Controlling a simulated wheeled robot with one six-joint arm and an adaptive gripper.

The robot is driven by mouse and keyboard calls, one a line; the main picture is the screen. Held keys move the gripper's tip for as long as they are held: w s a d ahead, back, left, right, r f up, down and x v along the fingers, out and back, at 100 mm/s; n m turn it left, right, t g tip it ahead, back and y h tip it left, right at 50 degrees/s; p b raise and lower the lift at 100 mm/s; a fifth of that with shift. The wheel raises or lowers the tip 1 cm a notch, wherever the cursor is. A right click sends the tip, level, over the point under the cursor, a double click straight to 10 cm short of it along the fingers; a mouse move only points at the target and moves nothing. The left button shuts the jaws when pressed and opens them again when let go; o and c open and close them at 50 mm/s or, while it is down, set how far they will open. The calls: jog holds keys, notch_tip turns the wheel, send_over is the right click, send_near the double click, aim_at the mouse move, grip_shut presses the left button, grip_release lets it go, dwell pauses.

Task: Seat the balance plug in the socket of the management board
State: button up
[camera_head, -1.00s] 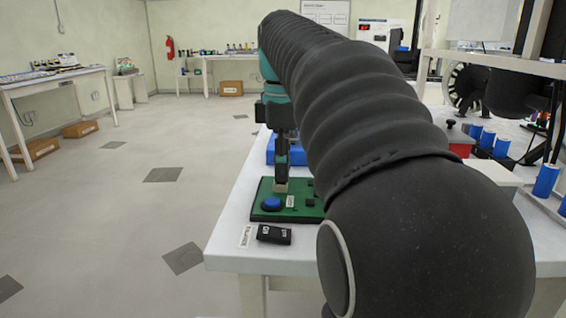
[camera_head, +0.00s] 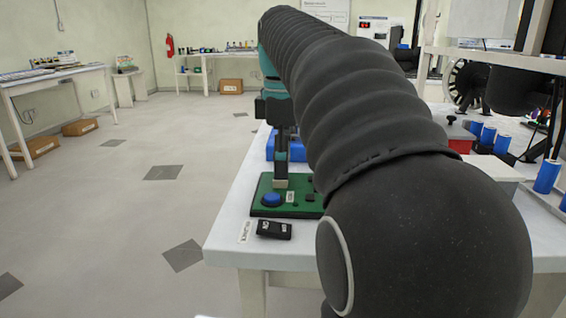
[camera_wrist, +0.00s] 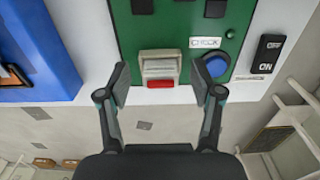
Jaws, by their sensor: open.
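The management board is a green plate (camera_head: 262,210) on the white table, and it fills the top of the wrist view (camera_wrist: 185,25). At its near edge in the wrist view is a pale rectangular block (camera_wrist: 160,67) with a red strip (camera_wrist: 160,84) along its lower side. The block looks like the plug and socket together; I cannot tell where one ends or how deep the plug sits. My gripper (camera_wrist: 160,80) is open, with one finger on each side of the block and visible gaps. In the head view my gripper (camera_head: 281,168) stands above the board's pale block (camera_head: 280,184).
A blue button (camera_wrist: 216,64) beside a CHECK label and a black ON/OFF switch (camera_wrist: 265,52) lie right of the block. A blue bin (camera_wrist: 40,50) is at the left. Blue cells (camera_head: 546,177) stand at the table's right. My arm hides much of the table.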

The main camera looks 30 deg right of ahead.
jog(key=shift+r, duration=3.45)
jog(key=shift+s+d, duration=0.1)
